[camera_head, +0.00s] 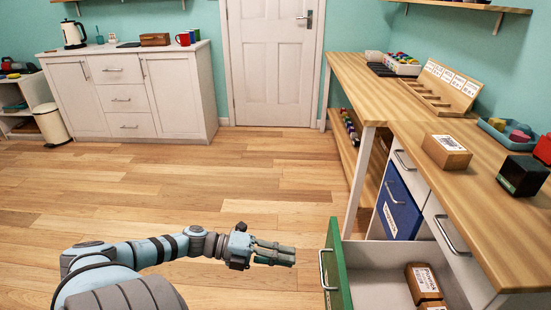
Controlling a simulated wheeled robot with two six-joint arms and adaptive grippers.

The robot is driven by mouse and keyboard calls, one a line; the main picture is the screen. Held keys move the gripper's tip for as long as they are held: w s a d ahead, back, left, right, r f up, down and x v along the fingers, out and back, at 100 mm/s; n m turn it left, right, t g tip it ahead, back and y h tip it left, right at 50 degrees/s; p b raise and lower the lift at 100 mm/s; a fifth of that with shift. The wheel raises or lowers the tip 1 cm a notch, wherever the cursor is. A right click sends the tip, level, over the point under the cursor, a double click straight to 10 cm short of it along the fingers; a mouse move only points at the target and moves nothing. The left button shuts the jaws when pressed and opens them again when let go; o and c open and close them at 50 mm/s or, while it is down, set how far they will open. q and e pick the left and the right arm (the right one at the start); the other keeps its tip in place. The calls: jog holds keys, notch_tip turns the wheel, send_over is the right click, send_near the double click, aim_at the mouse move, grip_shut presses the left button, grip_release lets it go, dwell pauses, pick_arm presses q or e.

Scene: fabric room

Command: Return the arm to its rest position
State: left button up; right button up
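My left arm comes in from the bottom left and stretches to the right, low over the wooden floor. Its gripper (274,253) points right, toward the open drawer with the green front (338,272), and stays apart from it. The fingers look close together with nothing seen between them, but their gap is too small to judge. My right gripper is not in view.
The open drawer (375,281) holds cardboard boxes (423,281) and juts out from the wooden workbench (403,140). A blue drawer front (398,205) is beside it. On the bench are a labelled box (446,151) and a black cube (521,176). The floor (200,190) is clear toward the white cabinet (125,92).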

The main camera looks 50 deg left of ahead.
pick_arm(q)
jog(key=shift+v, duration=1.1)
